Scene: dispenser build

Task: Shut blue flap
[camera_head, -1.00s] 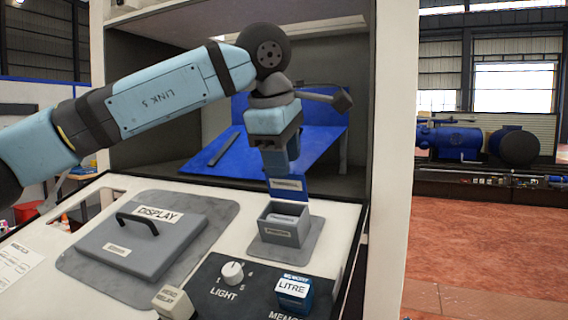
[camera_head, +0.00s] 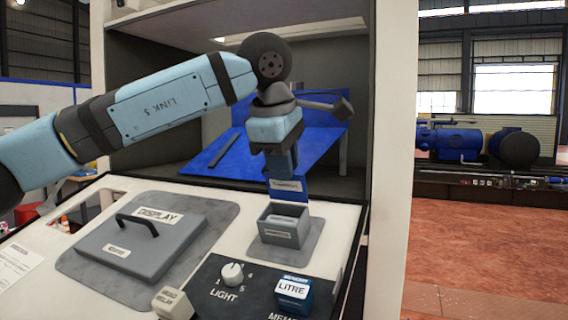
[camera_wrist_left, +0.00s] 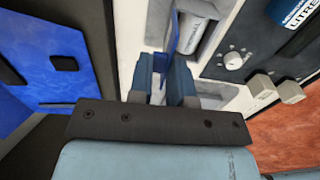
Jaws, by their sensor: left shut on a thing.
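The blue flap (camera_head: 290,194) stands raised at the back edge of a small open grey box (camera_head: 283,233) on the sloped panel. It carries a white label. My left gripper (camera_head: 284,172) is above the box, pointing down, with its fingers shut on the flap's upper part. In the left wrist view the two blue-grey fingers (camera_wrist_left: 163,85) are close together, with the flap (camera_wrist_left: 188,35) at their tips and the box (camera_wrist_left: 210,25) beside it. The fingers hide part of the flap. My right gripper is not in view.
A grey DISPLAY lid (camera_head: 140,245) with a black handle lies left of the box. In front are a LIGHT knob (camera_head: 232,273), a blue LITRE block (camera_head: 293,290) and a cream block (camera_head: 173,303). A tilted blue board (camera_head: 235,160) is behind.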

